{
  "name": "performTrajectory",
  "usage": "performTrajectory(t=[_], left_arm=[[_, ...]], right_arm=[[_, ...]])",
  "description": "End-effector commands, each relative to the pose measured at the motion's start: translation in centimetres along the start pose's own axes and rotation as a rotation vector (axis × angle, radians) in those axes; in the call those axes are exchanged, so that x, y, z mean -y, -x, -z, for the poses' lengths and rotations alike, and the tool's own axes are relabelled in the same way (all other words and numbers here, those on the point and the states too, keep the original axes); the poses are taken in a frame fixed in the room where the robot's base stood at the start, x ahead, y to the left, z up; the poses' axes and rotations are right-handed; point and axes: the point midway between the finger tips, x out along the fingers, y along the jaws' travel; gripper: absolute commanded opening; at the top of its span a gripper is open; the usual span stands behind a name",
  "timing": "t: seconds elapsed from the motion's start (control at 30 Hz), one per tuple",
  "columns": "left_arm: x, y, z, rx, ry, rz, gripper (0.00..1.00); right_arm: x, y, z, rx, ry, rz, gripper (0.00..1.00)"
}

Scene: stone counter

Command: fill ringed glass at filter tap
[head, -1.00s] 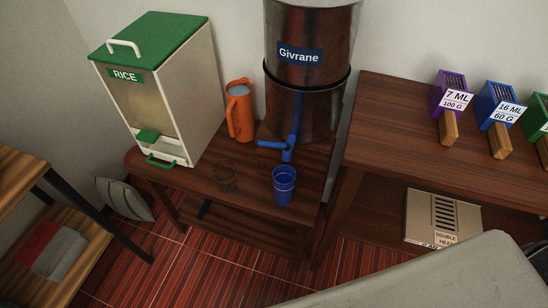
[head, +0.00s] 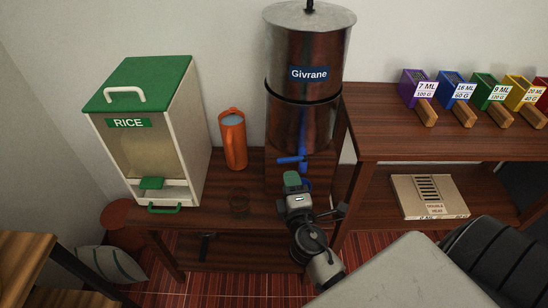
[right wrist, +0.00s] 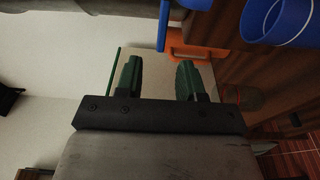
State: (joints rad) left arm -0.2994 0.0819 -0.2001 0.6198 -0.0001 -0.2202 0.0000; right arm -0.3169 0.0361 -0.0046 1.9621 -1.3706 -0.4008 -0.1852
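The blue glass with a pale ring (right wrist: 280,22) shows at the top right of the right wrist view. It is hidden in the head view, where my right gripper covers its former spot. The steel filter labelled Givrane (head: 306,95) stands at the back of the low table, with its blue tap (head: 293,160) at the front. My right gripper (head: 292,181) is in front of and below the tap. In the right wrist view its green fingers (right wrist: 160,76) are apart with nothing between them, and the glass is off to their right. My left gripper is not in view.
An orange pitcher (head: 233,142) and a rice dispenser (head: 153,140) stand left of the filter. A small dark see-through glass (head: 238,204) sits near the table's front. A higher wooden table (head: 400,140) with labelled scoops is at right.

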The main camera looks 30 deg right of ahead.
Motion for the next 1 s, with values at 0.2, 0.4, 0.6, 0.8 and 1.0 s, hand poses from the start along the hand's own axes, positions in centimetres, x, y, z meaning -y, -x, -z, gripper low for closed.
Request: performTrajectory(t=[0.2, 0.4, 0.6, 0.8, 1.0], left_arm=[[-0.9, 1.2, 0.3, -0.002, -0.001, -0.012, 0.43], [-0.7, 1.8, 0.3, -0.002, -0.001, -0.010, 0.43], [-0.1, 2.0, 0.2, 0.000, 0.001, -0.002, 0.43], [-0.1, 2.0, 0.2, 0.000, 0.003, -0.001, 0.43], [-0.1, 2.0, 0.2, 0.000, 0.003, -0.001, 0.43]], right_arm=[[-0.3, -3.7, 0.1, -0.001, 0.002, -0.001, 0.38], [-0.2, -7.4, 0.0, 0.000, 0.000, 0.000, 0.38], [0.0, -9.7, 0.1, -0.001, -0.002, 0.002, 0.38], [0.1, -10.3, 0.0, -0.001, -0.003, 0.003, 0.38], [0.1, -10.3, 0.0, -0.001, -0.003, 0.003, 0.35]])
